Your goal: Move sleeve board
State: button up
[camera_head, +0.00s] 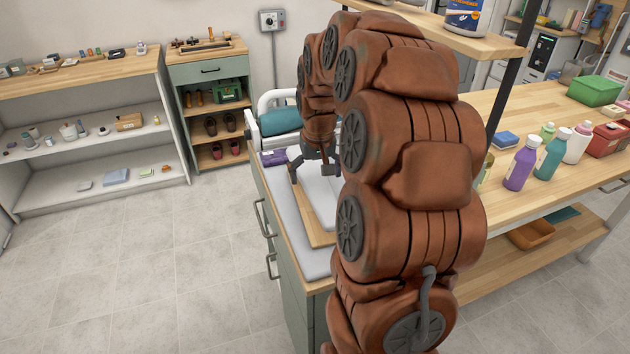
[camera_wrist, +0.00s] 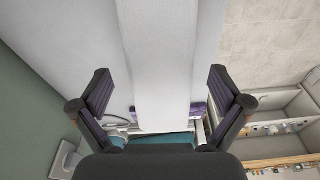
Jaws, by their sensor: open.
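The sleeve board, a long narrow white padded board (camera_head: 318,196) on a wooden base (camera_head: 303,217), lies on the light grey top of the green cabinet. My arm hides its right side in the head view. My gripper (camera_head: 316,172) points down over the far part of the board, with its fingers spread. In the wrist view, the white board (camera_wrist: 158,60) runs lengthwise between the open fingers of my gripper (camera_wrist: 160,88). Gaps show on both sides, so neither finger appears to touch it. How high the fingertips are above the board is unclear.
A purple folded item (camera_head: 272,158) lies at the cabinet's far end. A teal roll (camera_head: 280,120) is behind it. At right, a wooden table (camera_head: 520,110) holds several bottles and a green box (camera_head: 594,90). Shelves (camera_head: 85,125) stand at left; the tiled floor (camera_head: 150,260) is clear.

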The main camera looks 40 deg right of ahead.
notch_tip(320, 180, up, 9)
jog(key=s, duration=0.1)
jog(key=shift+s+a+r, duration=0.15)
jog(key=shift+a+r, duration=0.05)
jog(key=shift+a, duration=0.05)
dwell(0.5)
